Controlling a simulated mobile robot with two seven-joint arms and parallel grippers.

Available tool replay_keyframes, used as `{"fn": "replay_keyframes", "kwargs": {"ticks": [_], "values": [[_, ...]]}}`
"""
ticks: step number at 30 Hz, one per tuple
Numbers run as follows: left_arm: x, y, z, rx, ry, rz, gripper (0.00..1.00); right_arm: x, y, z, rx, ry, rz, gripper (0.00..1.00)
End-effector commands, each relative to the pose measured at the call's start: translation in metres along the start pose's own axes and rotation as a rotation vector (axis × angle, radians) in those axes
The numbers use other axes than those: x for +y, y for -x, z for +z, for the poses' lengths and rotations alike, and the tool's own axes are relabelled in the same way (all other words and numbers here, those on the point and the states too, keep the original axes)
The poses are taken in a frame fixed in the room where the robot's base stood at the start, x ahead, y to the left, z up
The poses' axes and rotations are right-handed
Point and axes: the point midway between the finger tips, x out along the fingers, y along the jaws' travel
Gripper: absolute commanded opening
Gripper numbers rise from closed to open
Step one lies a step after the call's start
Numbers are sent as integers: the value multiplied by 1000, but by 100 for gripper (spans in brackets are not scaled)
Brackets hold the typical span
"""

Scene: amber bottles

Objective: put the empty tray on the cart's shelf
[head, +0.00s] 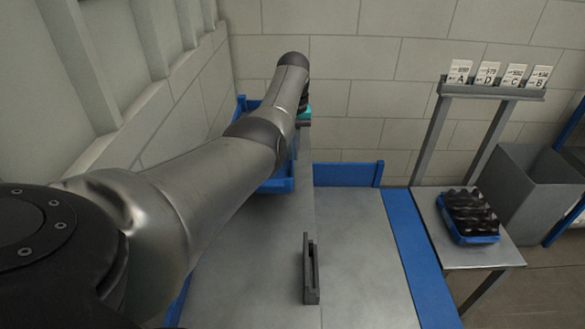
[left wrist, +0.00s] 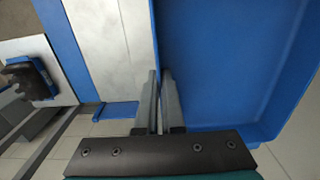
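The empty blue tray (head: 277,186) is at the back left of the metal table, largely hidden behind my left arm. In the left wrist view its bare inside (left wrist: 225,70) fills the right side. My left gripper (left wrist: 159,72) has its fingers on either side of the tray's wall, with a very narrow gap, and looks shut on it. In the head view this gripper (head: 304,112) is mostly hidden by its own arm. My right gripper is not in view. I cannot tell the cart for certain; blue posts (head: 571,128) show at the right edge.
A dark slotted block (head: 311,272) stands on the metal table (head: 365,255), which has blue edging (head: 415,250). A side stand (head: 487,256) at right holds a blue tray of dark bottles (head: 470,215) below cards marked A, D, C, B. A grey bin (head: 530,195) stands beside it.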

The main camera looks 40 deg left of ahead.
Motion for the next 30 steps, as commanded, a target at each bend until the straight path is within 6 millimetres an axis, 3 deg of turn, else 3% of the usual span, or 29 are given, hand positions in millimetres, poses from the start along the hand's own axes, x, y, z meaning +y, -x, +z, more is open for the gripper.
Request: {"fn": "replay_keyframes", "kwargs": {"ticks": [12,25,30], "values": [[0,-50,0,0,1,-1,0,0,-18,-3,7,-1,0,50],[0,-56,-1,2,1,-1,0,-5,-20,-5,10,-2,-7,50],[0,-56,0,1,1,0,22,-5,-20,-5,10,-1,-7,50]]}}
